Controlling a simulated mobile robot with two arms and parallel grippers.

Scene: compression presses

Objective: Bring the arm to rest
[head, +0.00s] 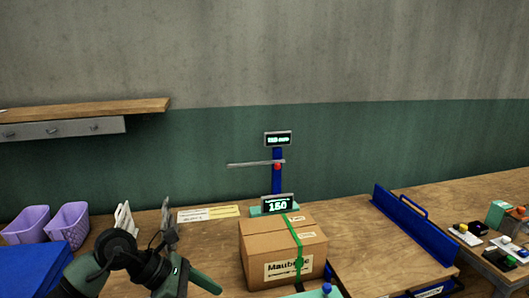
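My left arm comes in at the lower left, with dark joints and green links. Its end, with my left gripper (170,242), is small and partly hidden by the wrist, left of the cardboard box (268,245) and apart from it. I cannot make out the finger opening. The box has a green strap and a white label, and sits in front of the blue press column (277,183). No part of my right gripper shows.
The press display (277,204) reads 150. Two purple baskets (68,221) and a blue item (36,258) stand at the left. Cards (208,213) lie behind the arm. A blue rail (412,225) borders the right part of the bench; small items lie beyond it.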

